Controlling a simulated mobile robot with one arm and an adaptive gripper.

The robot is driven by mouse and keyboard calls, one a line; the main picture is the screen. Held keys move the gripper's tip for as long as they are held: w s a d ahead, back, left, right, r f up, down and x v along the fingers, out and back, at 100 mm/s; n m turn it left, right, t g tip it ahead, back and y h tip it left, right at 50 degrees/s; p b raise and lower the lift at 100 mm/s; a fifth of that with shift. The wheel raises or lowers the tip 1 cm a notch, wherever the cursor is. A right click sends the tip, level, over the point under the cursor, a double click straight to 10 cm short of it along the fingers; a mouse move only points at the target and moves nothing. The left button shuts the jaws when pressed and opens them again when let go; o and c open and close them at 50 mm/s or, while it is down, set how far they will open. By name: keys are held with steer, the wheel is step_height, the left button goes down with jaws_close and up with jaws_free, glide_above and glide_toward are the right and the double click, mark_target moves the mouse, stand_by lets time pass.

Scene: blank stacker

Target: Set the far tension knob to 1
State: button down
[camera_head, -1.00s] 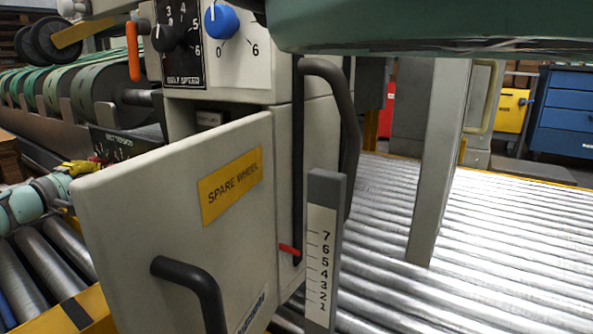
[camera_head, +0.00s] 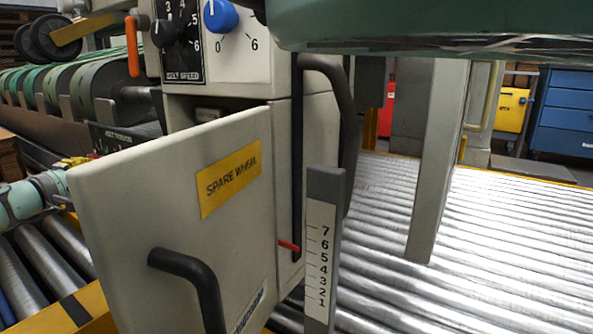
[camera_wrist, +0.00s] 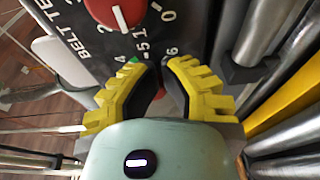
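In the wrist view, a red round knob (camera_wrist: 116,11) with a white pointer line sits on a black panel (camera_wrist: 72,35) lettered "BELT TE…", with white numbers around it. The knob's upper part is cut off, and I cannot read its setting surely. My gripper (camera_wrist: 157,70) has yellow fingers with dark pads. They stand a little apart with nothing seen between them, below the knob and over the panel's numbered edge. In the head view, my gripper (camera_head: 72,166) is small at the left, near the belt tension panel (camera_head: 120,138), which the door partly hides.
The cream "SPARE WHEEL" door (camera_head: 160,220) with a black handle (camera_head: 190,275) stands in front of the panel. A blue knob (camera_head: 220,16) and the belt speed dial (camera_head: 163,32) are above. Metal rollers (camera_wrist: 285,110) and a yellow rail (camera_wrist: 290,100) lie right of my gripper.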

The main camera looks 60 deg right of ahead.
steer(key=shift+d+r, duration=0.15)
steer(key=shift+r, duration=0.05)
steer(key=shift+d+r+p, duration=0.1)
steer(key=shift+r+p, duration=0.5)
steer(key=shift+r, duration=0.2)
steer(key=shift+r+b, duration=0.3)
steer(key=shift+r, duration=0.1)
steer(key=shift+a+r+p, duration=0.2)
steer(key=shift+r+p, duration=0.1)
steer(key=shift+p, duration=0.85)
steer(key=v, duration=0.2)
steer(key=p+v, duration=0.1)
steer(key=v, duration=0.1)
steer(key=w+v, duration=0.1)
steer(key=shift+a+f, duration=0.1)
steer(key=shift+a, duration=0.45)
steer(key=c, duration=1.7)
jaws_free()
